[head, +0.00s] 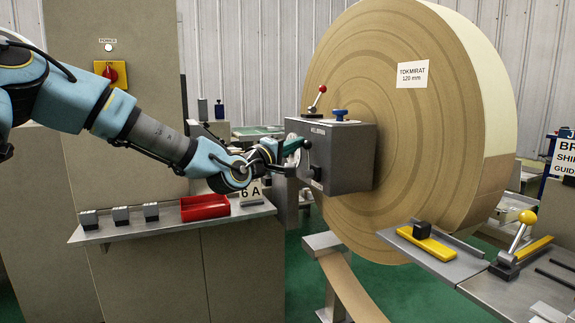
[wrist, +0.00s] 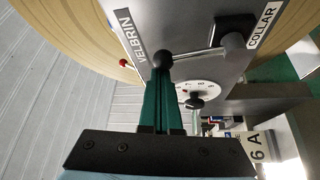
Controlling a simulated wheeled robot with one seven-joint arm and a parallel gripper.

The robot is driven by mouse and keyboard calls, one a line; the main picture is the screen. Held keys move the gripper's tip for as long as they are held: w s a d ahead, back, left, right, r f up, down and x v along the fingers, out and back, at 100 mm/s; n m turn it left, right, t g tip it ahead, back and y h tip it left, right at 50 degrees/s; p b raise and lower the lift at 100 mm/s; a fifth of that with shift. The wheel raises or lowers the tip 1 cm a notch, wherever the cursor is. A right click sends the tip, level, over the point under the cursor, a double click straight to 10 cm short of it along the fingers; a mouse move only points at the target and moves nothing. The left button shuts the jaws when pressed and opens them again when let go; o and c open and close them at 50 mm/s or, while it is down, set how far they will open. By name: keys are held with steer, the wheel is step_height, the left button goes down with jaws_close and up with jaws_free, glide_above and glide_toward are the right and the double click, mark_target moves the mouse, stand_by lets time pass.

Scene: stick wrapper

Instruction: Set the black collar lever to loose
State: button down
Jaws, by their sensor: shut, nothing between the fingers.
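The black collar lever has a black ball (wrist: 164,60) on a thin metal rod that runs to a dark hub (wrist: 235,38) beside the label COLLAR (wrist: 263,26). It is on the face of the grey box (head: 345,155) in front of the big roll; its ball also shows in the head view (head: 307,144). My gripper (wrist: 162,75) has green fingers, shut together and empty. The fingertips are right at the ball; I cannot tell whether they touch it. In the head view my gripper (head: 294,146) points at the box face. No loose mark is readable.
A white dial with a black knob (wrist: 196,102) sits close beside my fingers. A red-ball lever (head: 322,89) and blue knob (head: 340,114) top the box. The big paper roll (head: 400,130) stands behind it. A shelf (head: 175,222) holds a red tray (head: 205,207).

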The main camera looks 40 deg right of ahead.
mark_target(305, 148)
steer(key=m+b, duration=0.1)
steer(key=s+m+h+b, duration=0.1)
steer(key=b, duration=0.1)
steer(key=s+a+m+h+b, duration=0.1)
steer(key=m+b, duration=0.1)
steer(key=shift+s+f+g, duration=0.2)
steer(key=shift+f+g, duration=0.15)
steer(key=shift+g, duration=0.05)
steer(key=s+m+g+b, duration=0.1)
steer(key=m+b, duration=0.1)
steer(key=s+m+g+h+b, duration=0.1)
steer(key=m+b, duration=0.1)
steer(key=b, duration=0.1)
steer(key=shift+s+a+m, duration=0.1)
steer(key=shift+a+m, duration=0.2)
steer(key=shift+a, duration=0.1)
steer(key=shift+r, duration=0.1)
steer(key=shift+r, duration=0.15)
